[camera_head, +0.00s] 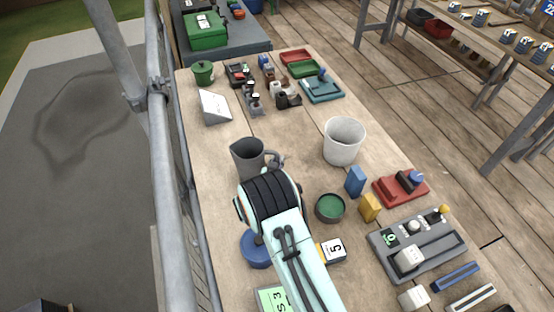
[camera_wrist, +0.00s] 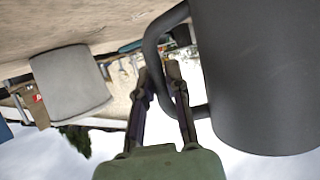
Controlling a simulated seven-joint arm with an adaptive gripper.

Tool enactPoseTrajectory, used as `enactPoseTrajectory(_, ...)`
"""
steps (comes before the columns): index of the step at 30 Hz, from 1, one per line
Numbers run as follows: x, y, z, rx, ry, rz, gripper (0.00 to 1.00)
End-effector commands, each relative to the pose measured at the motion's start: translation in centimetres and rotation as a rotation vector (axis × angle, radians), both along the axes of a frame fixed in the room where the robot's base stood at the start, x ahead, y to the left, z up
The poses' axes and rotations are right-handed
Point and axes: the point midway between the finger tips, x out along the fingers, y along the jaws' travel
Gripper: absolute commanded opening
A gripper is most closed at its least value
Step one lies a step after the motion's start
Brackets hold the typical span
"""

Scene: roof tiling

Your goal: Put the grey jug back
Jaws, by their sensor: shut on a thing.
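The grey jug (camera_head: 247,158) stands upright at the left middle of the table, its handle on its right side. It also fills the right of the wrist view (camera_wrist: 258,75). My gripper (camera_head: 277,162) is at the jug's right side, shut on the handle. In the wrist view the two fingertips (camera_wrist: 159,72) lie on either side of the handle bar. My arm hides the table below the jug, and I cannot tell whether its base touches the table.
A white bucket (camera_head: 343,142) stands to the right. A green-lined bowl (camera_head: 330,208), a blue block (camera_head: 355,181) and a yellow block (camera_head: 370,207) are nearer. A white wedge (camera_head: 213,107) and small tools lie behind. A metal railing (camera_head: 166,170) runs along the left edge.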

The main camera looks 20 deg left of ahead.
Motion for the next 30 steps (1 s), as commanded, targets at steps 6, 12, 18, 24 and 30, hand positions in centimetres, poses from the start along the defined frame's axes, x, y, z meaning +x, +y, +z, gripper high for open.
enactPoseTrajectory(6, 0.0, 0.0, 0.0, 0.003, -0.002, 0.0, 0.0)
enactPoseTrajectory(12, 0.0, 0.0, -0.3, 0.003, -0.001, 0.0, 0.25)
enactPoseTrajectory(18, 0.0, 0.0, -0.3, 0.003, -0.001, 0.0, 0.38)
enactPoseTrajectory(24, 0.0, 0.0, 0.1, 0.003, -0.001, 0.0, 0.38)
enactPoseTrajectory(30, -2.9, -0.6, 1.2, 0.001, 0.001, 0.004, 0.38)
